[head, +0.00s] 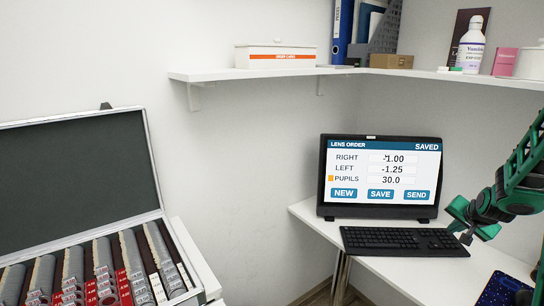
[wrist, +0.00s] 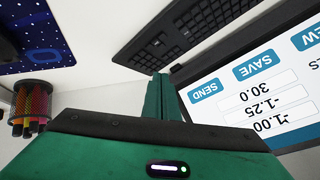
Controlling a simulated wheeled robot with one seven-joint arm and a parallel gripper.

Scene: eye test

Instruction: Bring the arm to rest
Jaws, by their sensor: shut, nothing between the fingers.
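My gripper (head: 467,237) is at the end of my green and black arm, which reaches in from the right edge of the head view. It is just above or beside the right end of the black keyboard (head: 400,241); I cannot tell if it touches. In the wrist view my gripper's green fingers (wrist: 158,97) are together, with nothing between them. The monitor (head: 380,178) stands behind the keyboard. Its screen reads LENS ORDER, SAVED, right -1.00, left -1.25, pupils 30.0, with an orange mark beside PUPILS.
The white desk (head: 395,275) also holds a starry blue mat (head: 500,290) and, in the wrist view, a cup of pens (wrist: 32,105). A white shelf (head: 330,72) with a box, binder and bottle runs above. An open lens case (head: 80,180) stands at left.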

